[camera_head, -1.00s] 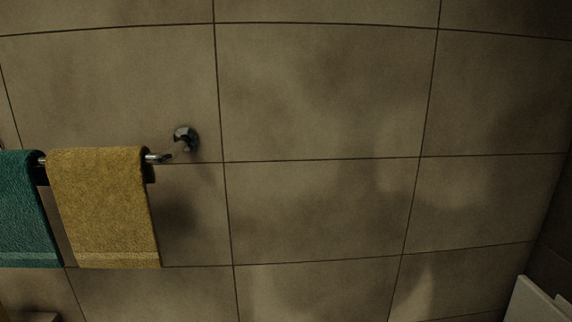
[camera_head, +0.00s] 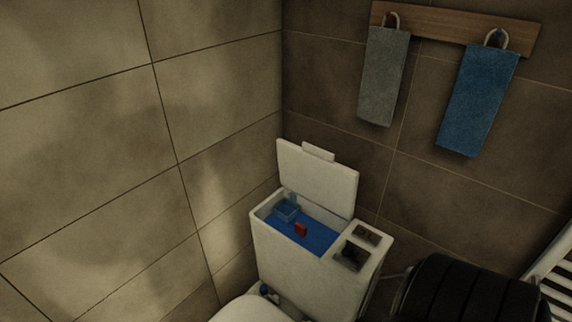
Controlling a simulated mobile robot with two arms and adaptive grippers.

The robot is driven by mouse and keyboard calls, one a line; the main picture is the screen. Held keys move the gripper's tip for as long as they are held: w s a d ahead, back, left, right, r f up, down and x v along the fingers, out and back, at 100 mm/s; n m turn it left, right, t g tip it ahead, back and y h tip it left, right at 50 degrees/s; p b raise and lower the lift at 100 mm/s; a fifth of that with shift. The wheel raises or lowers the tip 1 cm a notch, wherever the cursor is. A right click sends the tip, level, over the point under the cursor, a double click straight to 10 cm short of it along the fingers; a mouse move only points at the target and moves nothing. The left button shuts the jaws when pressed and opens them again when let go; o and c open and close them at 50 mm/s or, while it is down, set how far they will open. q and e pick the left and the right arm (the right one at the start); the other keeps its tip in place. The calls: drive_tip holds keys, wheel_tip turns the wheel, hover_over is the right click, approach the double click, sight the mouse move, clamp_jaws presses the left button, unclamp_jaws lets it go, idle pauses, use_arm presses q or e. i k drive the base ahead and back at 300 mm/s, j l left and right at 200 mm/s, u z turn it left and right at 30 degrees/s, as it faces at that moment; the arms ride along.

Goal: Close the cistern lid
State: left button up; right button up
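The white cistern (camera_head: 298,262) stands in the corner at the lower middle of the head view. Its white lid (camera_head: 316,182) is open and stands tilted up at the cistern's back edge. A small tab sticks up from the lid's top edge. Inside the open cistern I see blue water (camera_head: 312,239), a small red object (camera_head: 301,230) and a bluish box-like part (camera_head: 287,211). Dark buttons or openings (camera_head: 355,253) are on the cistern's right top part. Neither of my grippers shows in the head view.
A white toilet bowl (camera_head: 252,310) is in front of the cistern, cut off by the lower edge. A black ridged object (camera_head: 465,292) stands right of it. Grey (camera_head: 383,78) and blue (camera_head: 478,100) towels hang from a wooden rail (camera_head: 450,30). White slats (camera_head: 552,272) show at far right.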

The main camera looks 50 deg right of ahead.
sight(310, 170)
drive_tip(key=z, duration=1.6)
